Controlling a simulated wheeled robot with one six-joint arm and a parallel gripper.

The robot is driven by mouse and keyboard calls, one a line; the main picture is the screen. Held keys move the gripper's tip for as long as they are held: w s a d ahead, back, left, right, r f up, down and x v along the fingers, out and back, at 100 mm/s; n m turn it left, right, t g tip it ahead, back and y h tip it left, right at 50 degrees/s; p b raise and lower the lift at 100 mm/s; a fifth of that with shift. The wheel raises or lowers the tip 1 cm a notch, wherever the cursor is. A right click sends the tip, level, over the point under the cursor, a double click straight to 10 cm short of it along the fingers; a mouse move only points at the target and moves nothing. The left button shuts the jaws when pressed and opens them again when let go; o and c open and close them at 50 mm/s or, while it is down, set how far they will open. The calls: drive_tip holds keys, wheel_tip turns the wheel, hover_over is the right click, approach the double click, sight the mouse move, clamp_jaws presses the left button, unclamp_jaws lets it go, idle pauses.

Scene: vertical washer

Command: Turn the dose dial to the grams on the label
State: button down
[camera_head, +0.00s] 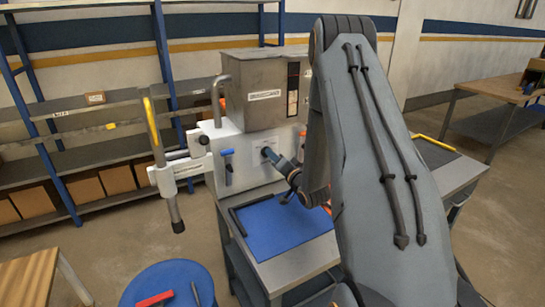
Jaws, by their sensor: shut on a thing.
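The washer is a grey metal hopper (258,88) above a white front panel (240,155). A label (264,95) is on the hopper front; its print is too small to read. The dose dial (265,151) is a small dark knob on the white panel, mostly covered by my gripper. My gripper (270,155) reaches the panel from the right and is shut on the dial. The dial's scale and pointer cannot be read from here.
A yellow-handled arm (154,130) juts out at left. A blue stool (170,285) holds a red tool. My arm hides the right side.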

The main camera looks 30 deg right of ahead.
drive_tip(key=shift+n, duration=0.3)
drive_tip(key=shift+a+n+b, duration=0.2)
drive_tip(key=shift+n+b, duration=3.3)
drive_tip(key=shift+n, duration=1.35)
drive_tip(key=shift+a+n+b, duration=0.2)
drive_tip(key=shift+n+b, duration=3.25)
drive_tip(key=shift+n, duration=1.4)
drive_tip(key=c, duration=1.8)
unclamp_jaws()
drive_tip(key=shift+c, duration=0.2)
